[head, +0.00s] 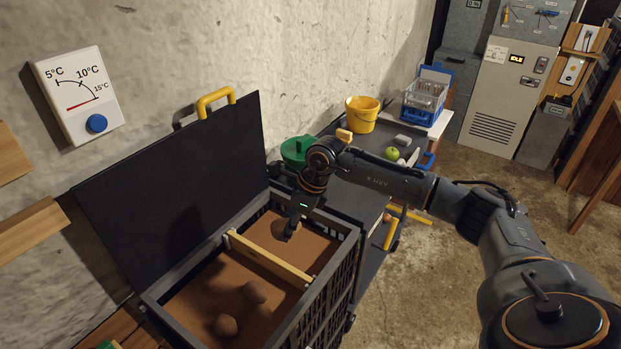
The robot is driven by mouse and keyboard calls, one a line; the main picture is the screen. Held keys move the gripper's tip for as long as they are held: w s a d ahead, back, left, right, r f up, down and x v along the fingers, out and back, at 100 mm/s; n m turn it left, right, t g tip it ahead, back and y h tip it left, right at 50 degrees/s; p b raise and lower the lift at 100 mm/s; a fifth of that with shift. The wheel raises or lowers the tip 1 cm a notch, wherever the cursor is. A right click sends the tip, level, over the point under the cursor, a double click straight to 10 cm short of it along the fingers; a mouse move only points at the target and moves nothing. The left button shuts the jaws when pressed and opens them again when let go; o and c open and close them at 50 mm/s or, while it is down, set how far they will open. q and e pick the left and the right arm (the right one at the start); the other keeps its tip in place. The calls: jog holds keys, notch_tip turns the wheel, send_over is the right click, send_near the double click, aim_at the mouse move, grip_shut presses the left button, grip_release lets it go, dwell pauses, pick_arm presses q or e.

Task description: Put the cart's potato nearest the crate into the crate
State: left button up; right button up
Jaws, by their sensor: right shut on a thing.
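The crate (340,262) is dark and slatted, with its black lid (180,165) standing open against the wall. A wooden divider (268,260) splits its brown-filled inside into two compartments. My right gripper (288,234) points down into the far compartment, shut on a brown potato (278,227) that is partly hidden behind the fingers. The potato is low, close to the brown fill; I cannot tell whether it touches it. Two potatoes lie in the near compartment, one by the middle (255,291) and one lower left (226,325). My left gripper is out of view.
The dark cart (355,205) stands just beyond the crate, partly hidden by my right arm. It carries a green pot (297,151), a yellow bucket (362,114) and a green apple-like item (392,153). Open concrete floor (480,190) lies to the right.

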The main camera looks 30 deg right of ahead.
pick_arm(q)
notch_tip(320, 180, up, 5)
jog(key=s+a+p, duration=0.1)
jog(key=p, duration=0.3)
pick_arm(e)
jog(key=w+d+r+m+t+h, duration=0.2)
jog(key=w+d+r+m+h, duration=0.15)
jog(key=d+m, duration=0.6)
pick_arm(q)
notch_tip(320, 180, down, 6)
jog(key=b, duration=0.5)
jog(key=shift+b, duration=0.4)
pick_arm(e)
notch_tip(320, 180, down, 11)
jog(key=shift+w+a+r, duration=0.15)
jog(key=shift+w+a, duration=0.05)
jog(key=shift+w, duration=0.2)
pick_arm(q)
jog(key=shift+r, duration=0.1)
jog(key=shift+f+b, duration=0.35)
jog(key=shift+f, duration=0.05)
pick_arm(e)
jog(key=shift+w, duration=0.35)
pick_arm(q)
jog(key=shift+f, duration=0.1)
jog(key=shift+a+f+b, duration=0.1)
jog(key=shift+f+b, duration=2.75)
jog(key=shift+b, duration=0.1)
pick_arm(e)
jog(key=shift+f, duration=3.55)
